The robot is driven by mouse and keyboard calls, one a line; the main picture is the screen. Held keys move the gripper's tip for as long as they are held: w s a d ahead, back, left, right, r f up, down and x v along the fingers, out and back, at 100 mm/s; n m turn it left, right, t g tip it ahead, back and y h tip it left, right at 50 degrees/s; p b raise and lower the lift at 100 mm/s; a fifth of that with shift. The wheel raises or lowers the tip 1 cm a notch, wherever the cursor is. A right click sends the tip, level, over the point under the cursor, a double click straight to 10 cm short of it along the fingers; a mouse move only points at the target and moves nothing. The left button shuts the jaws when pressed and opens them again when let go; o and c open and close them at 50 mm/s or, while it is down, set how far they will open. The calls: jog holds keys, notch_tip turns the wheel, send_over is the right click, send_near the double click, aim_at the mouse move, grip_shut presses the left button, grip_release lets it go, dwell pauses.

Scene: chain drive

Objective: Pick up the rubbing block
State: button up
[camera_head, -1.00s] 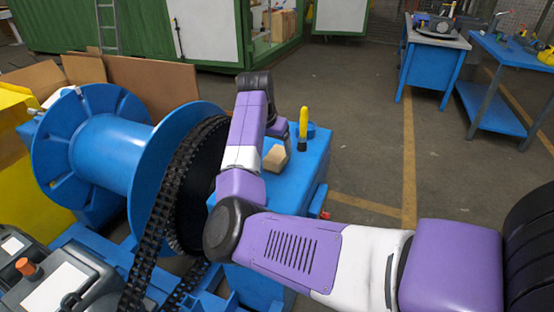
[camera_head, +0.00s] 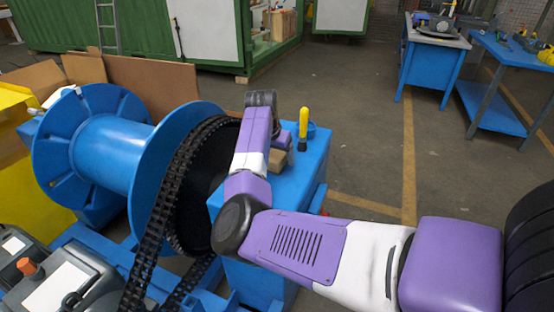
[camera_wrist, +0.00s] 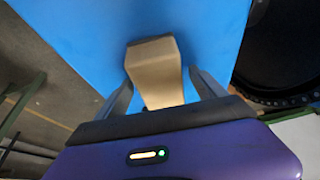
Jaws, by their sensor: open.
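The rubbing block, a tan wooden block (camera_head: 277,161), sits on top of the blue cabinet (camera_head: 306,185), partly hidden behind my arm in the head view. In the wrist view the block (camera_wrist: 155,72) lies on the blue surface between the two fingers of my gripper (camera_wrist: 165,92). The fingers are open, one on each side of the block. The near end of the block is hidden by the gripper body.
A large blue spool (camera_head: 110,150) and a black chain on a wheel (camera_head: 165,195) are close on the left. The floor to the right is clear.

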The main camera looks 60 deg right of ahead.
aim_at(277, 153)
jog(key=shift+f, duration=0.15)
dwell(0.3)
jog(key=c, duration=1.6)
jog(key=shift+o, duration=0.2)
notch_tip(277, 153, up, 21)
jog(key=shift+f, duration=0.2)
